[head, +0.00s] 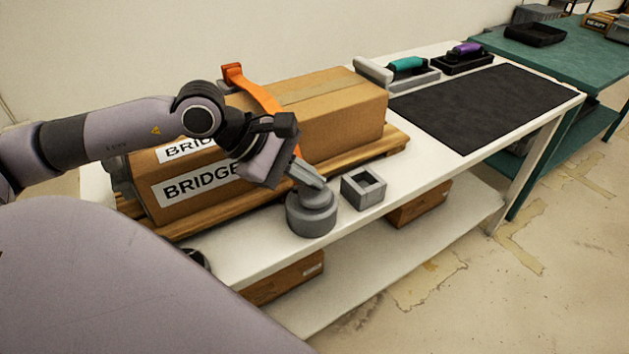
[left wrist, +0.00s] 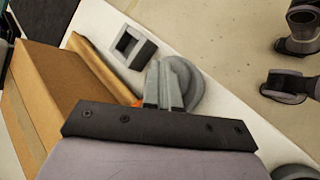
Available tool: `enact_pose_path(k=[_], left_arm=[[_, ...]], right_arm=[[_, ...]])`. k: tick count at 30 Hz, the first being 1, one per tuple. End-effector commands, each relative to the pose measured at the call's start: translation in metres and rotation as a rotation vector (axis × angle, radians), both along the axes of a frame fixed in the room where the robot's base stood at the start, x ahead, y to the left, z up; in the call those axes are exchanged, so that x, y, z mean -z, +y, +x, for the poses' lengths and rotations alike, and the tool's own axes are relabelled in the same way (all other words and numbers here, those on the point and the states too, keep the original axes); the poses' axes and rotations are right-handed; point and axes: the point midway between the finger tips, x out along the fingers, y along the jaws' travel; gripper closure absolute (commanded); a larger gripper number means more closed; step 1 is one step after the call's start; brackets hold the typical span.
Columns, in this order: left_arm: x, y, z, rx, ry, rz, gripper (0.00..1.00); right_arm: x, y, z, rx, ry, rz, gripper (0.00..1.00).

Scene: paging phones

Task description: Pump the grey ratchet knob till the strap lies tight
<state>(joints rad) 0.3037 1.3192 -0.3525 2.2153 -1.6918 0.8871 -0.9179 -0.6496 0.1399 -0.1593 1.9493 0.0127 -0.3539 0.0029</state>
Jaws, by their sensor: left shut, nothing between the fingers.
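The grey ratchet knob (head: 311,215) is a round, stepped cylinder at the front edge of the white table, beside the pallet. The orange strap (head: 258,95) runs over the cardboard box (head: 330,108); its far end stands up above the box's back edge. My left wrist hides its front part. My left gripper (head: 318,190) is shut and empty, its fingertips over the top of the knob. In the left wrist view the fingers (left wrist: 164,86) overlap the knob (left wrist: 190,85); I cannot tell whether they touch it. My right gripper is not identifiable.
A grey square block with a hole (head: 363,189) stands right of the knob. The box lies on a wooden pallet (head: 396,140). A black mat (head: 485,105) and two trays with teal (head: 408,64) and purple (head: 467,49) handled items are farther back. Boxes sit on the lower shelf.

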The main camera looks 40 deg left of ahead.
Motion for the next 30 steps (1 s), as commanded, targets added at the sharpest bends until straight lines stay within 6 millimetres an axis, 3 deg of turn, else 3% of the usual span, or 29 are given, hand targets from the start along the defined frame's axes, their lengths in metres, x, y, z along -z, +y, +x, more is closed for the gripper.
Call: enact_pose_path(k=[5,18,30], left_arm=[[-0.001,0.000,-0.001,0.000,0.006,0.002,1.00],[-0.028,0.000,0.000,-0.001,0.002,0.002,1.00],[-0.030,0.000,0.000,0.000,0.001,0.001,1.00]], right_arm=[[-0.002,0.000,0.000,0.000,0.000,0.000,0.48],[-0.017,0.000,0.000,0.000,0.000,0.000,0.48],[-0.017,0.000,0.000,0.000,0.000,0.000,0.48]])
